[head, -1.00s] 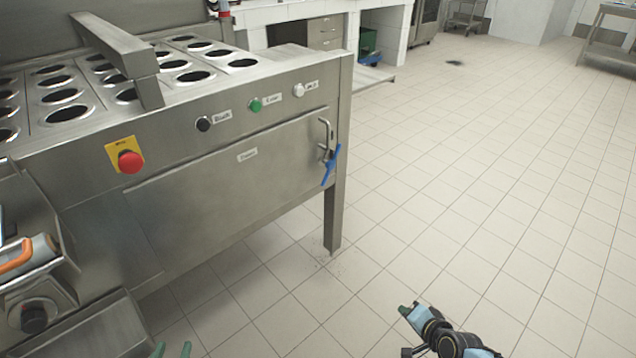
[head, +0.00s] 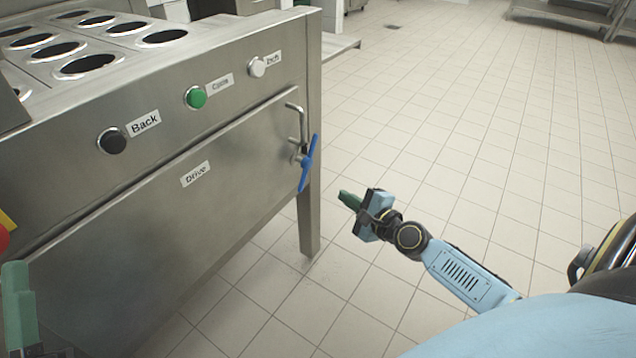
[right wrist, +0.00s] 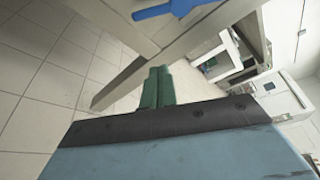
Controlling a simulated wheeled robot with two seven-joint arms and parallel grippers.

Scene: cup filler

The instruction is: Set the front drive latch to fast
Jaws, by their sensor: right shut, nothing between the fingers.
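The blue latch handle (head: 308,164) sits at the right edge of the panel labelled "Drive" (head: 195,173), tilted, below a metal pull handle (head: 296,118). It also shows at the top of the right wrist view (right wrist: 178,9). My right gripper (head: 345,199) is shut and empty, to the right of the latch and lower in the picture, apart from it. Its green fingers are together in the right wrist view (right wrist: 157,88). My left gripper (head: 18,305) shows only in part at the lower left edge; its opening is unclear.
The front panel carries a black button (head: 111,140) labelled "Back", a green button (head: 195,97) and a white button (head: 257,67). A steel leg (head: 309,222) stands below the latch. Tiled floor (head: 450,110) is open to the right.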

